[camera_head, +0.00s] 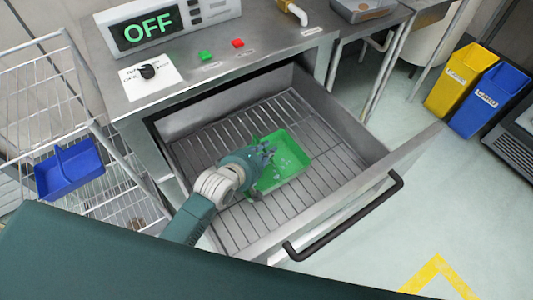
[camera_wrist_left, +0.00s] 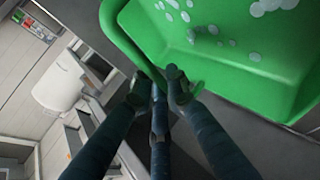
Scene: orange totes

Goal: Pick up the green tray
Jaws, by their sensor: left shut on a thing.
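The green tray (camera_head: 283,160) lies in the open metal drawer, over the wire rack, with pale round things in it. My left gripper (camera_head: 266,150) reaches into the drawer from the left and is at the tray's left side. In the left wrist view the green tray (camera_wrist_left: 225,50) fills the upper right, with pale spots inside. There my left gripper's fingers (camera_wrist_left: 165,80) are shut on the tray's rim near a corner. My right gripper is in neither view.
The drawer (camera_head: 362,190) is pulled out, with a black handle (camera_head: 345,217) at its front. A panel reading OFF (camera_head: 148,29) stands on the counter. A wire shelf with a blue bin (camera_head: 68,170) is at left. Yellow (camera_head: 458,82) and blue (camera_head: 488,101) bins stand at right.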

